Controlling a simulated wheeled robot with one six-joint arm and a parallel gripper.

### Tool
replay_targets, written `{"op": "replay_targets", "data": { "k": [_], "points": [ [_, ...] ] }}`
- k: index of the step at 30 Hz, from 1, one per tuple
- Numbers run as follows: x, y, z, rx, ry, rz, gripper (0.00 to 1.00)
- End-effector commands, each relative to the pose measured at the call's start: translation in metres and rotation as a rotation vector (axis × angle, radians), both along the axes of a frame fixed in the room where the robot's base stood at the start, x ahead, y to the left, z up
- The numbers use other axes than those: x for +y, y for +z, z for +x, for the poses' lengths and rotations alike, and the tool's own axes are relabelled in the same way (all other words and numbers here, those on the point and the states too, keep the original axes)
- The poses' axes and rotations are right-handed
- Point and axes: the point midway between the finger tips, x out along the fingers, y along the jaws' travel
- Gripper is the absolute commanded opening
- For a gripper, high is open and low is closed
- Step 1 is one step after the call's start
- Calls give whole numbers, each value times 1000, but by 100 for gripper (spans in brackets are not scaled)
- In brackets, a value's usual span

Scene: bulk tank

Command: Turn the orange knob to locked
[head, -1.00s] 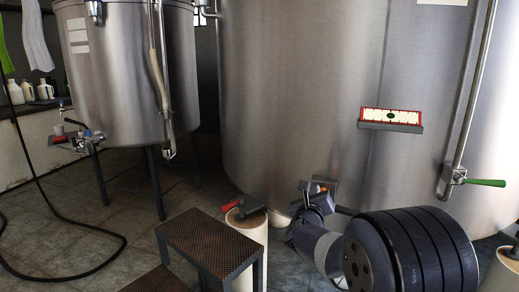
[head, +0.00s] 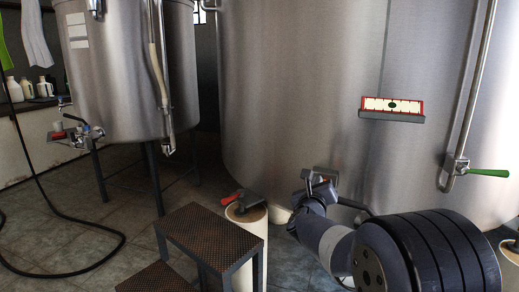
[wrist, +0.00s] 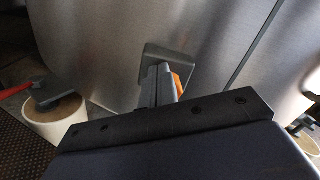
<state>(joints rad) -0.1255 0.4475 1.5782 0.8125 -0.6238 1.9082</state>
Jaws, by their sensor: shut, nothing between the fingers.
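The orange knob (wrist: 176,84) shows in the wrist view as a small orange patch just right of my fingers, partly hidden by them. It is in front of a grey square plate (wrist: 172,54) on the steel tank. I cannot tell which way the knob points, or whether my fingers touch it. My gripper (wrist: 157,72) is shut and empty, its tips in front of the plate. In the head view my gripper (head: 309,177) is at the plate (head: 327,176), low on the big tank, and no orange shows there.
The big steel tank (head: 290,90) fills the back. A valve with a green handle (head: 487,172) is at the right, a red-framed panel (head: 392,107) on the tank. A dark step stool (head: 210,236) and a pale cylinder with a red lever (head: 247,216) stand left of my arm.

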Motion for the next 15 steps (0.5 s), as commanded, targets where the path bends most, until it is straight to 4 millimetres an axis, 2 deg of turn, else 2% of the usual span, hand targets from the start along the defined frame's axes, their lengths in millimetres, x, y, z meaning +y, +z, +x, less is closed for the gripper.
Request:
{"op": "replay_targets", "data": {
  "k": [1, 10, 15],
  "points": [
    [-3, -9, -1, 18, -6, 4, 0],
    [2, -1, -1, 15, -3, 3, 0],
    [8, -1, -17, 10, -2, 3, 0]
  ]
}}
